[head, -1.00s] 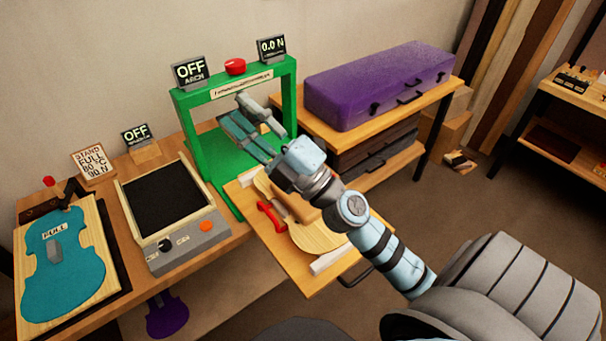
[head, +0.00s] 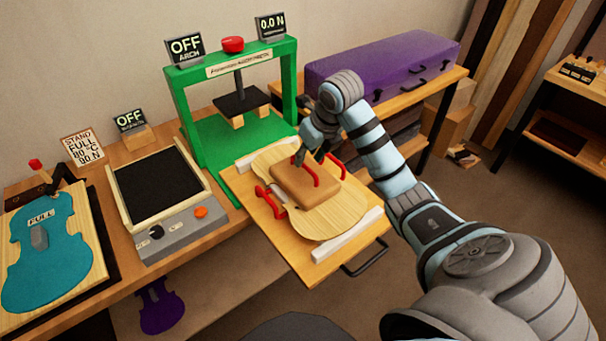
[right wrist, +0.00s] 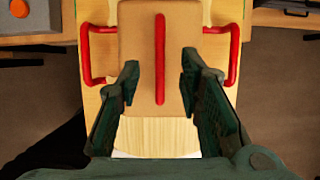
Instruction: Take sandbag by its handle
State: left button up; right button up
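The sandbag (head: 292,190) is a tan, rounded block lying on a pale wooden violin plate (head: 332,215). In the right wrist view the sandbag (right wrist: 138,40) fills the upper middle. Its red bar handle (right wrist: 160,58) runs up and down along its centre. My right gripper (right wrist: 160,85) is open, with one dark finger on each side of the handle's line and visible gaps between. In the head view my right gripper (head: 312,152) points down at the sandbag's top and partly hides the handle. My left gripper is not in view.
Red side handles (right wrist: 228,55) flank the sandbag. The plate lies on a pulled-out wooden tray (head: 262,222) with white end bars, in front of a green press frame (head: 185,120). A hot plate (head: 160,185) and teal violin form (head: 45,255) stand left; a purple case (head: 385,75) stands behind.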

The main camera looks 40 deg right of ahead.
aim_at(304, 165)
jog(key=x, duration=0.3)
jog(key=shift+s+f, duration=0.1)
jog(key=shift+f, duration=0.35)
grip_shut()
jog(key=shift+r, duration=0.1)
